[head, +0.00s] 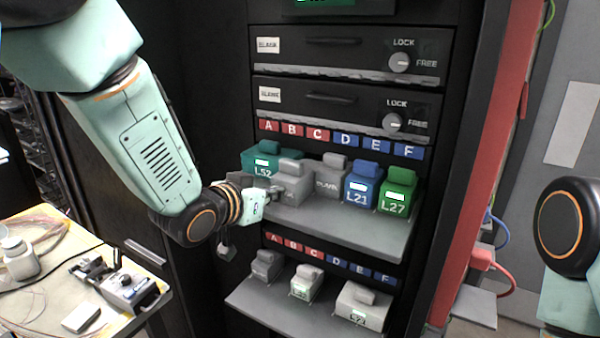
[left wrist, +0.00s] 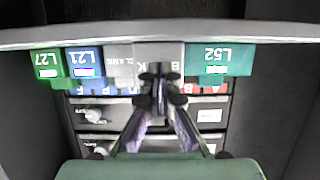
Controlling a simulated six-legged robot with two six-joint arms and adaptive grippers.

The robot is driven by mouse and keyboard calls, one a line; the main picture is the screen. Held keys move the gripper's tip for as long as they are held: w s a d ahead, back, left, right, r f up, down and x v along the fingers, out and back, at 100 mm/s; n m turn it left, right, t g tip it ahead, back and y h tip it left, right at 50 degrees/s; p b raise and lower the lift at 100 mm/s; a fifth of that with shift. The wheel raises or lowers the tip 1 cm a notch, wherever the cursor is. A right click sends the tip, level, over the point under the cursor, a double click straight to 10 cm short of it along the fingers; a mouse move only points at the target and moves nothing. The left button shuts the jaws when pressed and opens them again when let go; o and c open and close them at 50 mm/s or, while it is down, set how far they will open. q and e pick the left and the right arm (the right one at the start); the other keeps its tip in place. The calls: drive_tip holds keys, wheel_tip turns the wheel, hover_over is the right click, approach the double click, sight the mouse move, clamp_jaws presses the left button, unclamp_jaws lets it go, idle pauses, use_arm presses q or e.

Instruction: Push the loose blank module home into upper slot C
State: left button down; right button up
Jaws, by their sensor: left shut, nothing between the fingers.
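The loose blank module (head: 296,183) is a grey block on the upper shelf (head: 340,236), below the red C label (head: 317,134). It stands nearer the shelf's front than the other grey blank (head: 328,185) on its right. My left gripper (head: 272,193) is shut and empty at the module's front. In the left wrist view the gripper's fingertips (left wrist: 160,75) cover the middle of the module's lettering (left wrist: 145,54). I cannot tell whether they touch it. My right gripper is out of view.
Teal module L52 (head: 258,160) is left of the loose blank; blue L21 (head: 361,188) and green L27 (head: 397,193) stand to the right. A lower shelf (head: 290,313) holds several modules. A table (head: 60,250) with tools stands at left.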

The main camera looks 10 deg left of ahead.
sight(293, 178)
use_arm(q)
drive_tip(key=shift+w+d, duration=0.4)
drive_tip(key=shift+w, duration=0.25)
drive_tip(key=shift+w+d, duration=0.15)
drive_tip(key=shift+w, duration=0.7)
drive_tip(key=shift+w+d+p, duration=0.2)
drive_tip(key=shift+w+d, duration=0.05)
drive_tip(key=shift+w, duration=0.4)
drive_tip(key=shift+w+d+p, duration=0.2)
drive_tip(key=shift+w+d, duration=0.1)
drive_tip(key=shift+w, duration=0.3)
drive_tip(key=shift+w+d+p, duration=0.2)
drive_tip(key=shift+w+d, duration=0.05)
drive_tip(key=shift+w, duration=0.4)
drive_tip(key=shift+s+a, duration=0.5)
drive_tip(key=shift+s, duration=0.8)
drive_tip(key=shift+s+a, duration=0.45)
drive_tip(key=shift+s, duration=0.8)
drive_tip(key=shift+s+a, duration=0.5)
drive_tip(key=shift+s, duration=0.8)
